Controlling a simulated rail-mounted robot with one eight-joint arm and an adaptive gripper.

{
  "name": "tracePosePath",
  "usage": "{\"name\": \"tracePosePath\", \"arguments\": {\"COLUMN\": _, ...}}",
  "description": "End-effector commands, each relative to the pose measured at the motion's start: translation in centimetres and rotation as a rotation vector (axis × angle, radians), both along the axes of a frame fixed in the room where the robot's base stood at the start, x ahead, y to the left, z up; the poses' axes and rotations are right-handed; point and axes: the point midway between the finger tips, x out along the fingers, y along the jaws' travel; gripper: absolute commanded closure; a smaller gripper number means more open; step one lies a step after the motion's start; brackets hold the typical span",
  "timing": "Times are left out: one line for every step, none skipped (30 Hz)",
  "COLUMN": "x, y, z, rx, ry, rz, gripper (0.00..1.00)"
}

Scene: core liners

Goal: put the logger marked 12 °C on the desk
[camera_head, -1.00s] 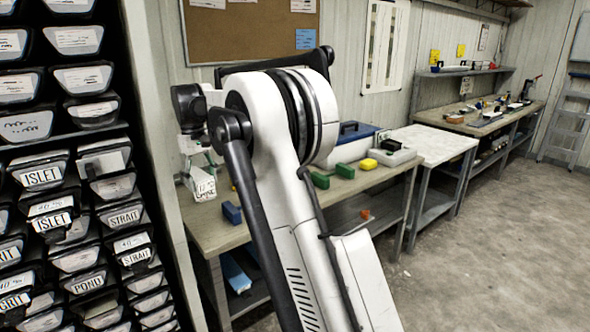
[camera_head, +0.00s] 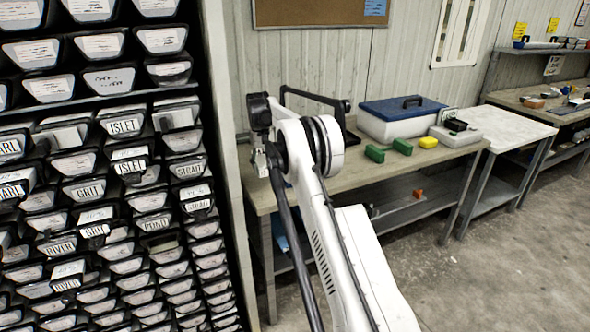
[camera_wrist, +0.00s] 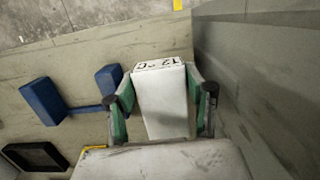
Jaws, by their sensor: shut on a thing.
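My gripper (camera_wrist: 163,98) is shut on a white block-shaped logger (camera_wrist: 162,103) marked 12 °C in the wrist view. Its two green-and-black fingers press on either side, and the marked end points away from the wrist. In the head view my gripper (camera_head: 262,160) is small and partly hidden by my arm, at the left end of a long work table (camera_head: 365,175). The table top also fills much of the wrist view (camera_wrist: 85,45) below the logger. I cannot tell whether the logger touches it.
A drawer rack (camera_head: 110,160) stands at left. Blue pieces (camera_wrist: 43,101) and a black tray (camera_wrist: 35,157) lie left of my gripper. A white-topped table (camera_head: 495,128) stands right.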

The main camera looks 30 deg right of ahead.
Motion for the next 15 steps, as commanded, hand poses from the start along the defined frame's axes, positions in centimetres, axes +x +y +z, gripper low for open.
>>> {"name": "tracePosePath", "arguments": {"x": 0.0, "y": 0.0, "z": -0.9, "rx": 0.000, "ry": 0.000, "rz": 0.000, "gripper": 0.85}}
{"name": "tracePosePath", "arguments": {"x": 0.0, "y": 0.0, "z": -1.4, "rx": 0.000, "ry": 0.000, "rz": 0.000, "gripper": 0.85}}
{"name": "tracePosePath", "arguments": {"x": 0.0, "y": 0.0, "z": -2.2, "rx": 0.000, "ry": 0.000, "rz": 0.001, "gripper": 0.85}}
{"name": "tracePosePath", "arguments": {"x": 0.0, "y": 0.0, "z": -2.7, "rx": 0.000, "ry": 0.000, "rz": 0.001, "gripper": 0.85}}
{"name": "tracePosePath", "arguments": {"x": 0.0, "y": 0.0, "z": -3.2, "rx": 0.000, "ry": 0.000, "rz": 0.001, "gripper": 0.85}}
{"name": "tracePosePath", "arguments": {"x": 0.0, "y": 0.1, "z": -3.8, "rx": 0.000, "ry": 0.000, "rz": 0.001, "gripper": 0.85}}
{"name": "tracePosePath", "arguments": {"x": 0.0, "y": 0.1, "z": -4.1, "rx": 0.000, "ry": 0.000, "rz": 0.001, "gripper": 0.85}}
{"name": "tracePosePath", "arguments": {"x": 0.0, "y": 0.1, "z": -4.4, "rx": 0.000, "ry": 0.000, "rz": 0.001, "gripper": 0.85}}
{"name": "tracePosePath", "arguments": {"x": 0.0, "y": 0.1, "z": -4.8, "rx": 0.000, "ry": 0.000, "rz": 0.001, "gripper": 0.85}}
{"name": "tracePosePath", "arguments": {"x": 0.0, "y": 0.0, "z": -5.0, "rx": 0.000, "ry": 0.000, "rz": 0.001, "gripper": 0.85}}
{"name": "tracePosePath", "arguments": {"x": 0.0, "y": 0.1, "z": -5.2, "rx": 0.000, "ry": 0.000, "rz": 0.001, "gripper": 0.85}}
{"name": "tracePosePath", "arguments": {"x": 0.0, "y": 0.1, "z": -5.4, "rx": 0.000, "ry": 0.000, "rz": 0.001, "gripper": 0.85}}
{"name": "tracePosePath", "arguments": {"x": 0.0, "y": 0.1, "z": -5.6, "rx": 0.000, "ry": 0.000, "rz": 0.001, "gripper": 0.85}}
{"name": "tracePosePath", "arguments": {"x": 0.0, "y": 0.1, "z": -5.8, "rx": 0.000, "ry": 0.000, "rz": 0.001, "gripper": 0.85}}
{"name": "tracePosePath", "arguments": {"x": 0.0, "y": 0.1, "z": -6.2, "rx": 0.000, "ry": 0.000, "rz": 0.001, "gripper": 0.85}}
